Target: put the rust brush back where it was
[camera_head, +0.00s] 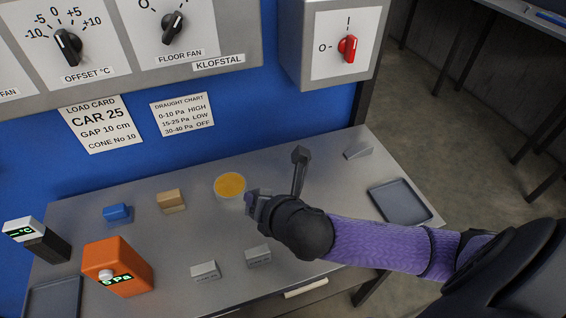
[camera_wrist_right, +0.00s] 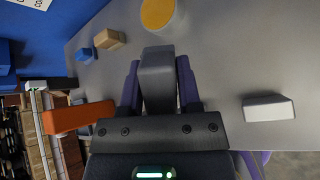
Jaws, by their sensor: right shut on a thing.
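My right gripper (camera_head: 254,202) comes in from the right, just right of the round dish of orange-yellow stuff (camera_head: 230,187). In the right wrist view the gripper (camera_wrist_right: 160,92) is shut on a plain dark grey block, seemingly the rust brush (camera_wrist_right: 158,72), with a purple finger on each side. The block's far end points towards the dish (camera_wrist_right: 158,12). In the head view the held thing is mostly hidden by my gripper, and I cannot tell whether it touches the table. My left gripper is not in view.
The bench (camera_head: 330,190) also carries a blue block (camera_head: 117,214), a tan block (camera_head: 171,201), an orange meter (camera_head: 118,268), two pale labelled blocks (camera_head: 205,270) (camera_head: 258,255), a grey wedge (camera_head: 358,149) and an empty tray (camera_head: 400,201). Another tray (camera_head: 55,300) is front left. Control panels hang behind.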

